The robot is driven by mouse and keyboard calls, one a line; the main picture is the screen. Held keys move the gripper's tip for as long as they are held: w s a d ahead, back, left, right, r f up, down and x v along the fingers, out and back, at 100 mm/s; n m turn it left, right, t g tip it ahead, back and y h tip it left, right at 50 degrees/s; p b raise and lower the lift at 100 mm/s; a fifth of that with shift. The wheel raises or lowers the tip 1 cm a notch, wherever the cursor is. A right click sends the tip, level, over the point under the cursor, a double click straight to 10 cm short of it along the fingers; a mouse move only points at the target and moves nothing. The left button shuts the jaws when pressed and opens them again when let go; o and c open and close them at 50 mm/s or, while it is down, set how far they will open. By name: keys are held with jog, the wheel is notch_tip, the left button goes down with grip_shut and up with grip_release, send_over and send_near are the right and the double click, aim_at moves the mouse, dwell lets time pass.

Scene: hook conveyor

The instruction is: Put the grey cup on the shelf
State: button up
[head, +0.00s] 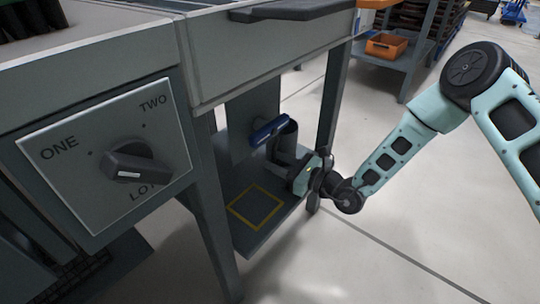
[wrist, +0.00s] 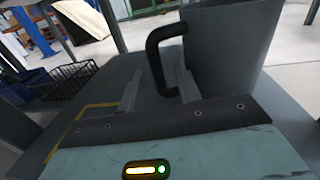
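A yellow square outline (head: 256,206) marks the shelf left of my gripper. Bench legs (head: 335,100) frame the opening. A panel with a dial (head: 135,165) is at the left. A blue object (head: 268,130) is beside the cup. A black wire basket (wrist: 65,80) stands beyond.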

jog(key=p+v, duration=0.2)
jog(key=v, duration=0.6)
jog(key=shift+s+d+p, duration=0.2)
jog(key=shift+d+p, duration=0.1)
jog(key=shift+p, duration=0.1)
jog(key=s+a+r+n+g+h, duration=0.1)
jog(key=s+a+r+n+g, duration=0.2)
jog(key=s+r+n+g, duration=0.55)
jog(key=s+a+r+n+g+h, duration=0.2)
jog(key=s+a+r+n+g, duration=0.2)
jog(key=s+r+n+g, duration=0.5)
jog(key=s+d+r+n+t+h, duration=0.3)
jog(key=s+d+n+t+h, duration=0.5)
jog(key=d+n, duration=0.5)
jog(key=s+n+h, duration=0.1)
jog(key=s+h, duration=0.1)
jog(key=h, duration=0.1)
jog(key=shift+s+h, duration=0.2)
jog(key=shift+h, duration=0.1)
notch_tip(320, 180, up, 43)
jog(key=p, duration=4.3)
